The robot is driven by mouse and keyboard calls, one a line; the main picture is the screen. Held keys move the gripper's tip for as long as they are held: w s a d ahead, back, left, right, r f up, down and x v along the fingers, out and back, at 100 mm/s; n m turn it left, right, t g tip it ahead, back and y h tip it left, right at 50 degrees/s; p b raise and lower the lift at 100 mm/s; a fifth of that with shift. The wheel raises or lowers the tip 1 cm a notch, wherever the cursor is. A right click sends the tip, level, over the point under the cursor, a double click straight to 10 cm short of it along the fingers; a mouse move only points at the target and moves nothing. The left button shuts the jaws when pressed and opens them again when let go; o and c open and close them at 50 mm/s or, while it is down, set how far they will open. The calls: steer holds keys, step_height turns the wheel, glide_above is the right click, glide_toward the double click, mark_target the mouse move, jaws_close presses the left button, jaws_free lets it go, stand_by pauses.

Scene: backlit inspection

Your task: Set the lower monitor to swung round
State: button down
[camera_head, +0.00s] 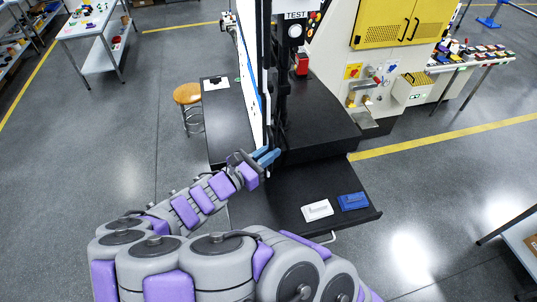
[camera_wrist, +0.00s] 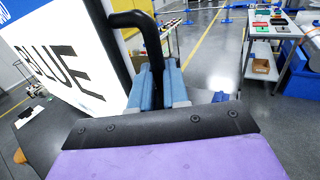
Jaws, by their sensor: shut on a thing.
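The monitor (camera_wrist: 85,50) is a white panel with a dark frame and the word BLUE, large at the left of the wrist view. In the head view a tall white panel (camera_head: 248,75) shows almost edge-on; I cannot tell whether it is the same one. A black bent handle (camera_wrist: 150,32) stands out from the monitor's edge. My gripper (camera_wrist: 159,82) has its blue fingers shut on the lower part of the handle. In the head view my gripper (camera_head: 266,156) is beside the dark post, and the handle there is hard to make out.
A black bench (camera_head: 300,185) holds a white block (camera_head: 317,210) and a blue block (camera_head: 353,201) at its right. A machine with yellow doors (camera_head: 400,22) stands behind. A wooden stool (camera_head: 187,95) is at the left.

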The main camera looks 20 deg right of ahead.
steer(key=shift+w+a+r, duration=0.15)
steer(key=shift+w+a, duration=0.05)
steer(key=shift+a, duration=0.1)
steer(key=c, duration=1.5)
jaws_free()
steer(key=shift+o, duration=1.4)
steer(key=shift+w+d, duration=0.15)
steer(key=shift+d, duration=0.2)
steer(key=shift+f, duration=0.2)
steer(key=b+v, duration=0.2)
steer(key=v, duration=1.5)
steer(key=shift+s, duration=0.25)
